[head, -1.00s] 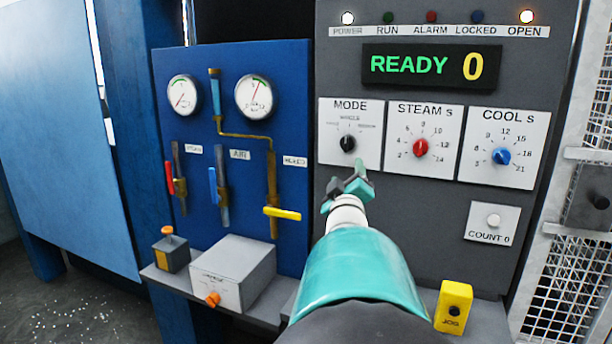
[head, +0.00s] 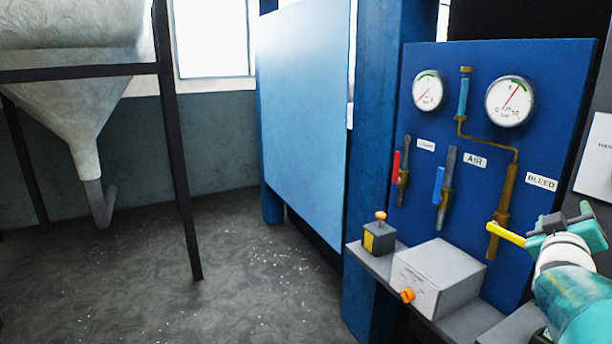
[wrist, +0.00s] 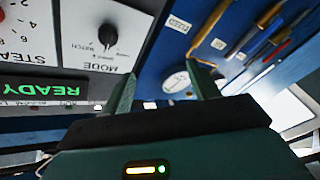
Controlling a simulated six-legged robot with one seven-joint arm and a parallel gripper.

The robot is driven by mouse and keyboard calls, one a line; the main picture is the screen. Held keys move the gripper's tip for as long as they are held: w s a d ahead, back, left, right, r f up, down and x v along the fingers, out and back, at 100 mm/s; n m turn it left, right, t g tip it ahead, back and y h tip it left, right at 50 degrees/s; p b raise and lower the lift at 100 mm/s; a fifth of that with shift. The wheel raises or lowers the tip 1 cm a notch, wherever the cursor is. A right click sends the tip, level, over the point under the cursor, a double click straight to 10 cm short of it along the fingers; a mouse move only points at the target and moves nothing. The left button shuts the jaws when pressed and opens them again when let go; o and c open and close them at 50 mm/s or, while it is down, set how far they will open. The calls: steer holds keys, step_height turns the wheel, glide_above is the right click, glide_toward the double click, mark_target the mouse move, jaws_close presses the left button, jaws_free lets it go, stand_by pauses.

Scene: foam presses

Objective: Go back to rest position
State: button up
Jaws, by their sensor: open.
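My teal gripper (head: 566,222) is at the right edge of the head view, in front of the right side of the blue valve panel (head: 560,95). It looks close to the yellow bleed handle (head: 507,234), but I cannot tell whether they touch. In the wrist view my gripper (wrist: 165,85) has its two fingers spread apart with nothing between them. Past the fingers are the mode dial (wrist: 107,36) and the blue panel (wrist: 190,35), turned over in this view.
A shelf with a grey box (head: 437,280) and a small orange-knobbed box (head: 379,237) juts out below the panel. A blue door panel (head: 302,115) stands left of it. A hopper (head: 75,105) on dark legs stands at far left. The speckled floor (head: 230,280) between is open.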

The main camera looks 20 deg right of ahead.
steer(key=w+a+f+n+y, duration=0.1)
steer(key=w+a+f+y, duration=0.25)
steer(key=a, duration=0.55)
steer(key=w+a+f+y, duration=0.2)
steer(key=a+f+y, duration=0.15)
steer(key=a, duration=0.55)
steer(key=w+a+f+n+y, duration=0.1)
steer(key=w+a+f+y, duration=0.2)
steer(key=a, duration=0.6)
steer(key=s+a+f+g+y, duration=0.2)
steer(key=s+a, duration=0.4)
steer(key=a, duration=0.3)
steer(key=s+a+f+n+g+y, duration=0.1)
steer(key=s+a+f+g+y, duration=0.2)
steer(key=a, duration=0.7)
steer(key=s+f, duration=0.2)
steer(key=s, duration=0.1)
steer(key=shift+s+f+y, duration=0.15)
steer(key=shift+f+y, duration=0.1)
steer(key=shift+y, duration=0.15)
steer(key=c, duration=0.5)
